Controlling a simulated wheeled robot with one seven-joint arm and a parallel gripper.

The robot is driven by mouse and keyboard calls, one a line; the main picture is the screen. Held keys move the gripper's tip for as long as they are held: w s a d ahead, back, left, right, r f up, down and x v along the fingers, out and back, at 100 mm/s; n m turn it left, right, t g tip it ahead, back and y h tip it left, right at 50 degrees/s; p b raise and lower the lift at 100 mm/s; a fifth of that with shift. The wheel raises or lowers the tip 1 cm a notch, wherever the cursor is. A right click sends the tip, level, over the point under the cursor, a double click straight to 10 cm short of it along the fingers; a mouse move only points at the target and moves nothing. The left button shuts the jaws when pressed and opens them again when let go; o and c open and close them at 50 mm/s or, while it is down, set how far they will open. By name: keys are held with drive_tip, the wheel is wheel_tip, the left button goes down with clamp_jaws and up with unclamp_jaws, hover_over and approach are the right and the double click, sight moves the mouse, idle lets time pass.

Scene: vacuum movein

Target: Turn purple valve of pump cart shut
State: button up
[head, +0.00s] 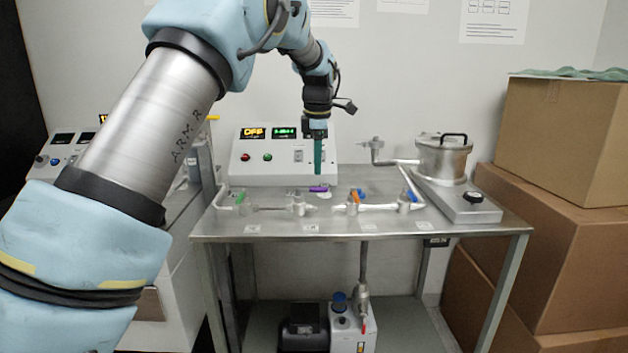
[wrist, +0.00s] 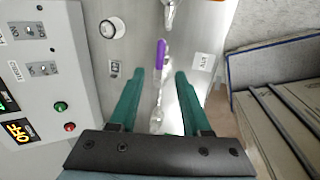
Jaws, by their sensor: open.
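The purple valve handle (head: 319,188) sits on the pipework on top of the steel pump cart (head: 290,229). In the wrist view the purple handle (wrist: 161,54) is long and thin and lies between and just beyond my fingertips. My gripper (head: 318,172) points down above the cart, in front of the control box. In the wrist view my gripper (wrist: 160,72) is open, with a green finger on each side of the handle's line. I cannot tell from these views whether either finger touches it.
A green valve (head: 240,197), an orange valve (head: 355,195) and a blue valve (head: 412,195) sit along the same pipe. The control box (head: 270,165) shows "OFF". A metal chamber (head: 443,158) stands right. Cardboard boxes (head: 560,230) stack beside the cart.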

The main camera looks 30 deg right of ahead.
sight(317, 189)
drive_tip(key=f, duration=0.4)
drive_tip(key=w+f+p, duration=0.1)
drive_tip(key=f, duration=0.1)
drive_tip(key=shift+d+f, duration=0.25)
drive_tip(key=shift+f, duration=0.05)
clamp_jaws()
idle(1.1)
